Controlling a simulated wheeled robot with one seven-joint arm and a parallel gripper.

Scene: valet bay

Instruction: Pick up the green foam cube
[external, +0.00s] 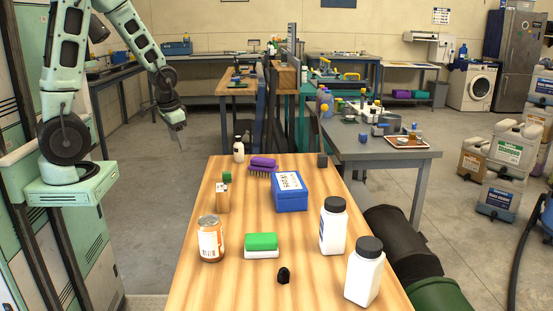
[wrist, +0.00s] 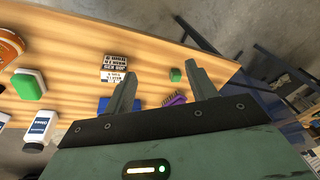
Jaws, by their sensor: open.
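In the wrist view the green cube (wrist: 175,75) lies on the tabletop, apart from the labelled block (wrist: 117,68), and appears between the two fingertips in the picture. My gripper (external: 180,143) is in the air left of the table's far end, away from the cube. In the wrist view my gripper (wrist: 162,70) has its fingers spread, with nothing between them at hand.
Near the cube are a blue box (external: 290,195), a purple brush (external: 262,164) and a small white bottle (external: 239,150). A dark block (external: 322,160) sits at the far right edge.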

